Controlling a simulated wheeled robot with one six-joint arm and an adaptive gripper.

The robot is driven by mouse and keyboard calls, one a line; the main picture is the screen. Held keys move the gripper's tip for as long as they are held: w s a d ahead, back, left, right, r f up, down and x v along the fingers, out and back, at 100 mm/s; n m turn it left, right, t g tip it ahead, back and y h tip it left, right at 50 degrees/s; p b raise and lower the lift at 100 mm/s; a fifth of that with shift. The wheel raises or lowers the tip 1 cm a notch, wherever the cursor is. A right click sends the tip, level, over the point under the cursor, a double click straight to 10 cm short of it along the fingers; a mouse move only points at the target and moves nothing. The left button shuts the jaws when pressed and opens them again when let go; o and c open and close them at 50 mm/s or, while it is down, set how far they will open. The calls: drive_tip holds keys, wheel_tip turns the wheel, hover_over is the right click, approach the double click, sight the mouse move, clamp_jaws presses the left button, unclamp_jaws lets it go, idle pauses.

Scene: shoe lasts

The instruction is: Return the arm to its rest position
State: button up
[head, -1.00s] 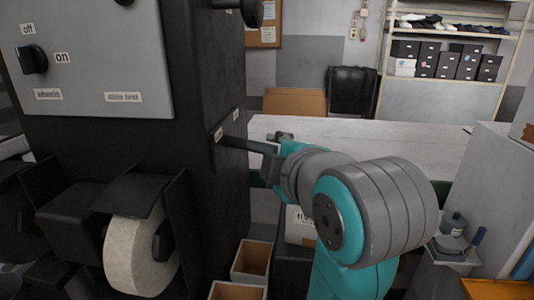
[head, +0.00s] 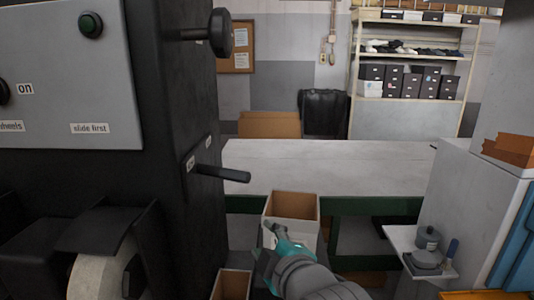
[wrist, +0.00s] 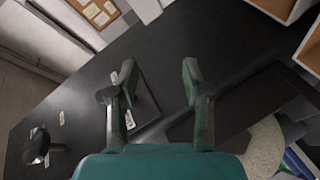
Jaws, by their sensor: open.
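My gripper (head: 272,232) is low in the middle of the head view, in front of an open-topped box, with my grey and teal wrist below it. In the wrist view my gripper (wrist: 156,78) has its two fingers spread apart with nothing between them. Behind the fingers is the black side of the machine (wrist: 170,45). A black lever (head: 222,173) sticks out from the machine's side in the head view, clear of my gripper.
The black machine (head: 165,110) stands on the left with a pale grinding wheel (head: 97,274). Open boxes (head: 291,206) stand beside it. A long white table (head: 330,165) lies behind. A small shelf (head: 398,240) with a pot is at the right. Shoe-box shelves stand at the back.

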drive_tip(key=s+d+f+m+h, duration=0.1)
drive_tip(key=s+d+f+m, duration=0.3)
drive_tip(key=f, duration=0.5)
drive_tip(key=s+d+f+m+h, duration=0.1)
drive_tip(key=s+d+f, duration=0.35)
drive_tip(key=f, duration=0.45)
drive_tip(key=s+d+f+m+h, duration=0.1)
drive_tip(key=s+d+f+m, duration=0.2)
drive_tip(key=s+f, duration=0.35)
drive_tip(key=s+d+f+m, duration=0.1)
drive_tip(key=s+d+m, duration=0.1)
drive_tip(key=s, duration=0.7)
drive_tip(key=s+d+f+m+h, duration=0.1)
drive_tip(key=s+d+f+m, duration=0.1)
drive_tip(key=s, duration=0.7)
drive_tip(key=s+d+f+m+t+h, duration=0.1)
drive_tip(key=s+d+f+m, duration=0.1)
drive_tip(key=s, duration=0.7)
drive_tip(key=shift+d+m, duration=0.55)
drive_tip(key=shift+m, duration=0.55)
drive_tip(key=shift+s, duration=0.1)
